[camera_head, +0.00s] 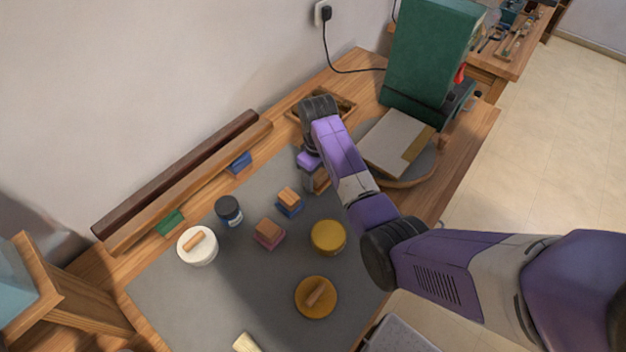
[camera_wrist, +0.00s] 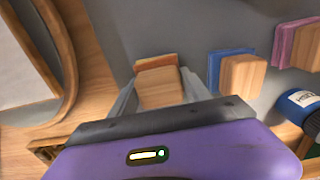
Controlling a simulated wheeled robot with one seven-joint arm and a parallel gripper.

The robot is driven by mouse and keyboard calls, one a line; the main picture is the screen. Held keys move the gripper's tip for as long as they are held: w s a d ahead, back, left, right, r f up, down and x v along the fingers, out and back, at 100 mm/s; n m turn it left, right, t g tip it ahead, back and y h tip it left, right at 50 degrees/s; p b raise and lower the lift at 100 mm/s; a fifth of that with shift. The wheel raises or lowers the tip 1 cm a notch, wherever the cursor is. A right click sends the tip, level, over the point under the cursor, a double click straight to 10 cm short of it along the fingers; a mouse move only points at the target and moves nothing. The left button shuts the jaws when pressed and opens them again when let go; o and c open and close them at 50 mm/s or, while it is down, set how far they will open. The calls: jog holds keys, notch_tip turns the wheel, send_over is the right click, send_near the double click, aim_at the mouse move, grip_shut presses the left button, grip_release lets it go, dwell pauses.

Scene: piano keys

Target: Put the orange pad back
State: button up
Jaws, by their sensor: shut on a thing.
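My gripper (camera_head: 316,180) is over the right part of the grey mat (camera_head: 225,285). In the wrist view my gripper (camera_wrist: 159,88) is shut on the wooden block handle of the orange pad (camera_wrist: 156,62), with a finger on each side. In the head view the pad is partly hidden by my gripper. I cannot tell whether the pad touches the mat. A blue pad (camera_head: 289,209) with a wooden block handle stands nearby, and it also shows in the wrist view (camera_wrist: 222,67). A pink pad (camera_head: 267,243) with a similar handle stands beyond it.
A dark-lidded jar (camera_head: 229,211), a white round pot (camera_head: 197,246) and a yellow round tin (camera_head: 328,238) stand on the mat. An orange-brown lid (camera_head: 315,297) lies nearer. Wooden rails (camera_head: 185,185) run along the wall side. A green upright case (camera_head: 430,55) stands at the back right.

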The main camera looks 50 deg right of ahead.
jog(key=shift+f, duration=0.1)
jog(key=shift+f, duration=0.2)
jog(key=o, duration=1.3)
notch_tip(320, 180, up, 11)
jog(key=shift+r+p, duration=0.1)
jog(key=shift+p, duration=0.2)
jog(key=shift+r+p, duration=0.6)
jog(key=shift+p, duration=0.05)
